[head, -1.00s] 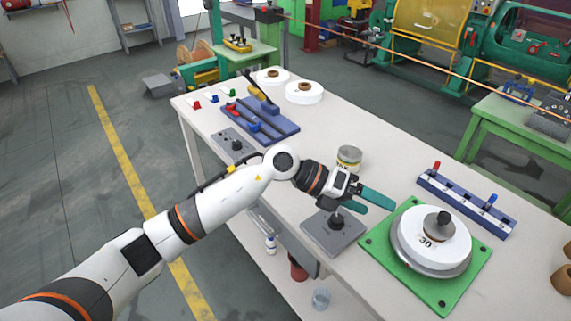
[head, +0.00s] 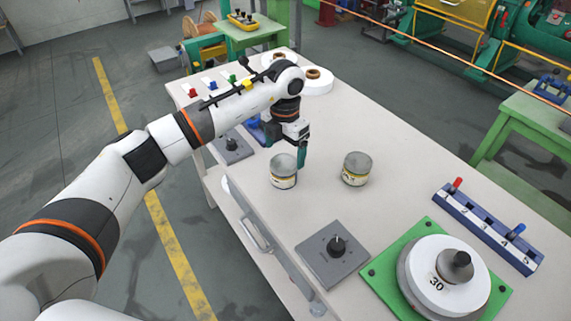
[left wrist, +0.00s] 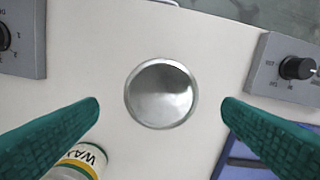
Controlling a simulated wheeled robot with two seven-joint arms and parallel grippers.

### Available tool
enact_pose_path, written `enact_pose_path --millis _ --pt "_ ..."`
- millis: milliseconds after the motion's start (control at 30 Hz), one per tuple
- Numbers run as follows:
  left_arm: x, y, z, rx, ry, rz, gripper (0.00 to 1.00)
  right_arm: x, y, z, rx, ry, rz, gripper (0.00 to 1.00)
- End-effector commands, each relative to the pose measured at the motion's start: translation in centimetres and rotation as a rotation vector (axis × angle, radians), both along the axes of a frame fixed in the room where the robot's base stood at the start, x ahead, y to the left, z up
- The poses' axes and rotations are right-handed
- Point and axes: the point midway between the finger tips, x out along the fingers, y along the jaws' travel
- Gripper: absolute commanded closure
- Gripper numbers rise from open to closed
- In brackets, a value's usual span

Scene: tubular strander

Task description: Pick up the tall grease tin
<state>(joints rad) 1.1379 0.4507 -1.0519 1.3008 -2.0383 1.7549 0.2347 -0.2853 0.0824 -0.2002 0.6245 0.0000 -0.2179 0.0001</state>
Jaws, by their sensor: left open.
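Two tins with grey lids and yellowish labels stand upright on the white table. The left tin (head: 283,172) looks taller; I take it as the grease tin, though its label is too small to read. The other tin (head: 356,169) stands to its right; its label reads WAX in the left wrist view (left wrist: 80,162). My left gripper (head: 297,150) points down just behind the left tin, open and empty. In the left wrist view the tin's round silver lid (left wrist: 161,93) appears centred between the spread teal fingers, apart from both. My right gripper is not in view.
Grey knob boxes stand in front (head: 333,252) and behind (head: 232,147) the left tin. A green plate (head: 375,273) carries a white weighted disc. A blue rack (head: 490,230) stands at right. Bare table lies between the tins and rack.

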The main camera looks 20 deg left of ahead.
Motion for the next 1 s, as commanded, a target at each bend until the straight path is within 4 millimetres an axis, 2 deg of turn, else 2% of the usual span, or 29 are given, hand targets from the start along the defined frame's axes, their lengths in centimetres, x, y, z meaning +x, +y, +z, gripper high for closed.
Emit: enact_pose_path --millis 33,100,200,367,500,567,700,933,1000 --pt "-0.1 0.0 -0.8 0.000 0.004 0.001 0.11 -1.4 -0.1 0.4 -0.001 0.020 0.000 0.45" --pt "-0.1 0.0 -1.8 -0.001 0.003 0.000 0.11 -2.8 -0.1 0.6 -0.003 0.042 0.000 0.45" --pt "0.0 0.0 -2.8 -0.003 0.001 -0.001 0.11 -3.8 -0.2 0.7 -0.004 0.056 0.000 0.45" --pt "-0.1 0.0 -3.9 -0.002 0.002 0.000 0.11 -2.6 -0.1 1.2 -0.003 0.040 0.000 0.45" --pt "-0.1 0.1 -5.9 -0.003 0.004 0.000 0.11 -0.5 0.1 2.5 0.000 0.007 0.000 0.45" --pt "-0.1 0.1 -6.9 -0.004 0.003 0.000 0.11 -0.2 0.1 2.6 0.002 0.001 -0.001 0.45" --pt "0.0 0.1 -8.2 -0.004 0.000 -0.001 0.11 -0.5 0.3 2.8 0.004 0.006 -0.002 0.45" --pt "0.0 0.1 -8.5 -0.004 0.000 -0.001 0.11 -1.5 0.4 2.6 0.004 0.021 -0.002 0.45" --pt "0.0 0.1 -8.5 -0.004 -0.001 -0.001 0.21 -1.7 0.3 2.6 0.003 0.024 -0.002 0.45"
